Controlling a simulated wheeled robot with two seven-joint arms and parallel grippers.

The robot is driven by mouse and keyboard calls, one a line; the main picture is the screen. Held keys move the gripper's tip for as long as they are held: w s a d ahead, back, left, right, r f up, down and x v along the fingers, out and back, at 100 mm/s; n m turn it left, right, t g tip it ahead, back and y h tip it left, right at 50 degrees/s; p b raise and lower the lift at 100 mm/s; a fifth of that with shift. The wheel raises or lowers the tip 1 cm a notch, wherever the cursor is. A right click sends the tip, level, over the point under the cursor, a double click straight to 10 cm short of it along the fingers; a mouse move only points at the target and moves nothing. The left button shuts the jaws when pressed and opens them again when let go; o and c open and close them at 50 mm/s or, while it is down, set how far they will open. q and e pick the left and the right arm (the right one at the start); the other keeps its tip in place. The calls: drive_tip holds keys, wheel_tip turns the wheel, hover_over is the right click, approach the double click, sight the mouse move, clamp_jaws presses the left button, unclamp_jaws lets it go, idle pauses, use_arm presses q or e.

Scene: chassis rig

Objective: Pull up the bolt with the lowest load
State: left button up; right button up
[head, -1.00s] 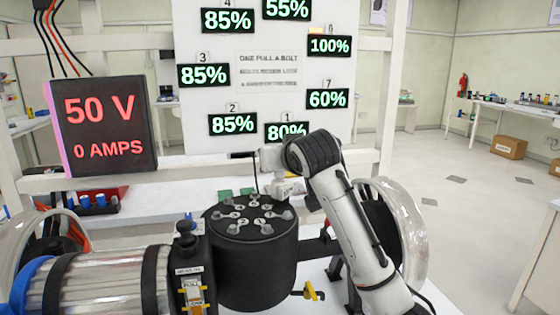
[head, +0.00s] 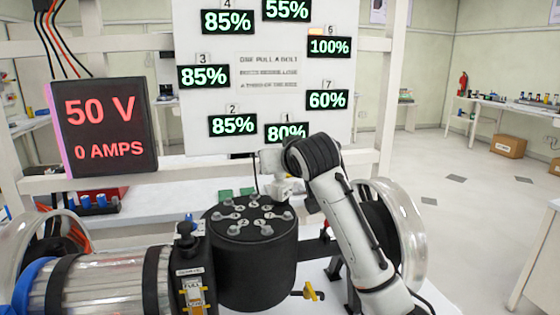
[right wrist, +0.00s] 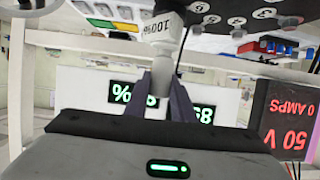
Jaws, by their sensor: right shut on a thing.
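A black drum (head: 248,270) stands at centre with several numbered bolts (head: 240,222) in a ring on its top. Load displays hang on the white board (head: 270,80) behind it. The lowest reading I can see is 55% (head: 287,9) at the top; its number is cut off. Readings of 60% (head: 327,99) and 80% (head: 286,132) also show. My right gripper (right wrist: 160,78) is shut on a pale upright piece (right wrist: 160,48) with dark marking like "100%", at the drum's far right edge. The arm hides much of this grip in the head view. My left gripper is out of view.
A black readout box (head: 105,125) shows 50 V and 0 AMPS at left. A ribbed metal cylinder (head: 95,280) lies left of the drum, with a black lever unit (head: 190,265) between. A clear-rimmed wheel (head: 405,235) stands at right. Open floor lies farther right.

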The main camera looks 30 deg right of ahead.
drive_tip(key=shift+a+f, duration=0.1)
drive_tip(key=shift+f, duration=0.4)
wheel_tip(320, 180, up, 3)
drive_tip(key=p, duration=0.3)
drive_tip(key=shift+w+f, duration=0.1)
drive_tip(key=shift+r, duration=2.35)
